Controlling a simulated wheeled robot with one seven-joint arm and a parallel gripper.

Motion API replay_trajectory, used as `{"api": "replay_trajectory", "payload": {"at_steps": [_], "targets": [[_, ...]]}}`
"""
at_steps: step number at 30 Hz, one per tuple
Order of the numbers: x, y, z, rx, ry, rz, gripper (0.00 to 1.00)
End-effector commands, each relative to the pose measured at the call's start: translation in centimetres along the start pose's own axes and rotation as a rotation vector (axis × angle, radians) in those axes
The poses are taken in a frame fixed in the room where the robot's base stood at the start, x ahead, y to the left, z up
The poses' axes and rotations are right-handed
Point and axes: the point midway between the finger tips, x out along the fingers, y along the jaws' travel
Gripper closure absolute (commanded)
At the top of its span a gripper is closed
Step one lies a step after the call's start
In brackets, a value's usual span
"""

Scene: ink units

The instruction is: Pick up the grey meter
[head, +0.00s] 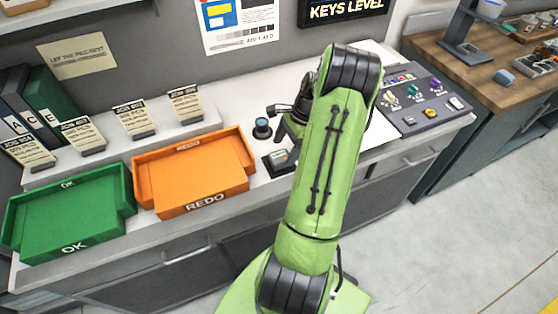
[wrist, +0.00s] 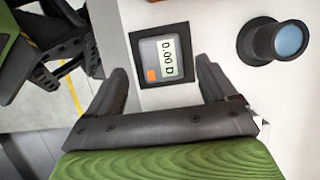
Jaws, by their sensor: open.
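The grey meter (wrist: 161,60) shows in the wrist view on a black square pad (wrist: 182,32). It has a display reading 0.00 D and an orange patch. In the head view the meter (head: 281,157) is small, just left of my green arm. My gripper (wrist: 160,76) is open, with one dark finger at each side of the meter in the wrist view. Nothing is held. I cannot tell how high the fingers are above the counter. In the head view my arm hides most of the gripper.
A dark cylinder with a blue top (wrist: 288,41) stands right of the meter in the wrist view; it also shows in the head view (head: 262,128). An orange REDO tray (head: 190,180) and a green OK tray (head: 68,215) lie left.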

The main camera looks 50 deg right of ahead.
Motion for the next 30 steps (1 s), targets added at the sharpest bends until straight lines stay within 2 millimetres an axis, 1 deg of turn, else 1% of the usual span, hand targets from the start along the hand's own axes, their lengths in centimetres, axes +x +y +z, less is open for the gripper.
{"api": "replay_trajectory", "payload": {"at_steps": [1, 3, 6, 9, 13, 14, 25, 30], "targets": [[1.2, 0.0, 0.0, -0.001, -0.004, 0.006, 0.15], [2.6, -0.2, -0.1, -0.001, -0.003, 0.006, 0.15], [4.0, -0.2, -0.1, -0.002, -0.002, 0.004, 0.15], [4.4, -0.2, -0.1, -0.002, -0.001, 0.003, 0.15], [4.3, -0.2, -0.1, -0.002, 0.0, 0.002, 0.15], [4.3, -0.2, -0.1, -0.002, 0.0, 0.002, 0.16], [4.3, -0.2, -0.1, -0.001, -0.001, 0.002, 0.73], [4.3, -0.2, -0.1, -0.002, -0.001, 0.002, 0.74]]}}
